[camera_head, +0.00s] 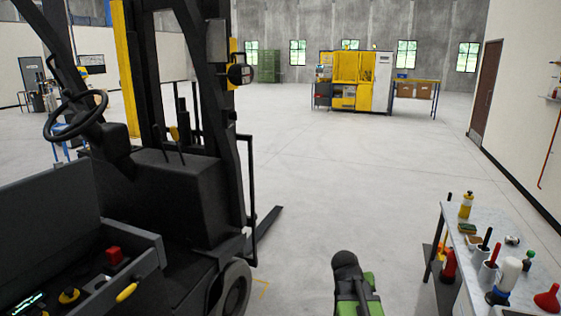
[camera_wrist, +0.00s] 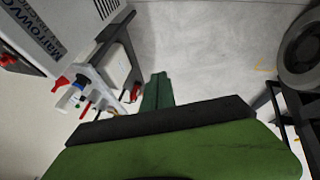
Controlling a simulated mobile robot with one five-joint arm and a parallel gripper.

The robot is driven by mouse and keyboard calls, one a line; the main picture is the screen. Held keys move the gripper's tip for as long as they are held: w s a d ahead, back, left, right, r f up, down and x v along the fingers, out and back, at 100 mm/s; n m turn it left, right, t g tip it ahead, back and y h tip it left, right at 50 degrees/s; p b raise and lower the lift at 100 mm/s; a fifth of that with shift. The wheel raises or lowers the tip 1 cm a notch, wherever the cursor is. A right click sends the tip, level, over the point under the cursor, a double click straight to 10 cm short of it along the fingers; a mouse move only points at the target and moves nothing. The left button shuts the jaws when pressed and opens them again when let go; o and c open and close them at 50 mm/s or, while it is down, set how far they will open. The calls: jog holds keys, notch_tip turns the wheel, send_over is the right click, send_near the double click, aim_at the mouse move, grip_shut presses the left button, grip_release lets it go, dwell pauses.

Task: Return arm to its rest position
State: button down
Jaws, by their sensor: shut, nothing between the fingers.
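My gripper (camera_wrist: 157,91) shows in the wrist view as two dark green fingers side by side, beyond a black band and a broad green part of my arm. The fingers are together with nothing between them, over bare grey floor. In the head view, a green and black part of my arm (camera_head: 356,287) shows at the bottom centre, folded low between the forklift and the side table. The fingers cannot be made out there.
A dark forklift (camera_head: 170,190) fills the left. A side table (camera_head: 455,222) with bottles, a red funnel (camera_head: 547,298) and tools stands close at right. A yellow and grey machine (camera_head: 352,80) stands far back. A thin orange-red tube (camera_head: 549,150) runs down the right wall. Middle floor is clear.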

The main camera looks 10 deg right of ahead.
jog(key=s+a+f+n+g+y, duration=0.1)
jog(key=s+a+n+y, duration=0.1)
jog(key=a, duration=1)
jog(key=s+a+f+n+g+y, duration=0.1)
jog(key=s+a+f+n+y, duration=0.1)
jog(key=a, duration=1.1)
jog(key=s+y, duration=0.1)
jog(key=s, duration=0.1)
jog(key=shift+s+a+f+g+y, duration=0.2)
jog(key=shift+s+g+y, duration=0.1)
jog(key=shift+g, duration=0.1)
jog(key=shift+d, duration=0.15)
